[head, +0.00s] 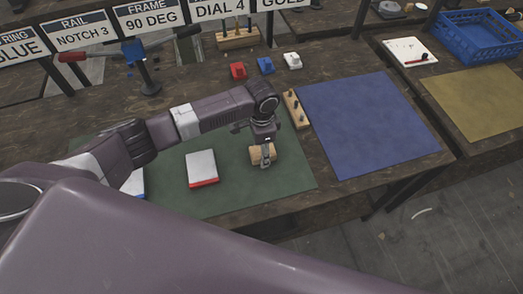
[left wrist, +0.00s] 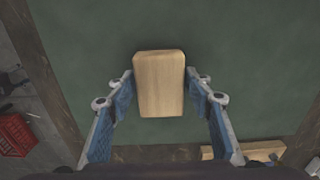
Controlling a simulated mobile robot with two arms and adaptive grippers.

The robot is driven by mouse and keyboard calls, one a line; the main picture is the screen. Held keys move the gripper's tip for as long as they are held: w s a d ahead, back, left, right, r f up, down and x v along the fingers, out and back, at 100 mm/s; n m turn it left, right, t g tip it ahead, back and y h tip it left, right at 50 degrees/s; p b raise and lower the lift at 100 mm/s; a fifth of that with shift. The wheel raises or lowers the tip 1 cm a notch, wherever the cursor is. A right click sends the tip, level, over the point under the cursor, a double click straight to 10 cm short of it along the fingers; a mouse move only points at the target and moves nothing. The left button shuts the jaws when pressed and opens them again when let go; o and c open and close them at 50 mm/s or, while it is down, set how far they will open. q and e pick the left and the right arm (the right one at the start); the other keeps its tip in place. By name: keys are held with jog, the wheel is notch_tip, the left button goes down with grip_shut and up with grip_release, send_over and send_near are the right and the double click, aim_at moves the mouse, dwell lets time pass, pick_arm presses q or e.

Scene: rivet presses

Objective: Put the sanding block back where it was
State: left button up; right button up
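The sanding block (head: 258,155), a light wooden block with rounded corners, is at my left gripper (head: 264,156) over the right part of the green mat (head: 235,189). In the left wrist view the sanding block (left wrist: 159,84) lies between the two fingertips of my left gripper (left wrist: 160,77). The tips appear to press on its two long sides, so the gripper looks shut on it. Whether the block touches the mat is hard to tell. My right gripper is not in view.
A white-and-red block (head: 202,168) lies on the green mat, left of the gripper. A wooden peg strip (head: 295,109) stands between the green mat and the blue mat (head: 366,122). Red (head: 238,71), blue (head: 265,65) and white (head: 292,61) pieces stand behind. The blue mat is clear.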

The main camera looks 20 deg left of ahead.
pick_arm(q)
jog(key=shift+o, duration=0.7)
jog(key=shift+r, duration=0.25)
notch_tip(320, 180, up, 12)
jog(key=b, duration=0.1)
jog(key=shift+f, duration=0.15)
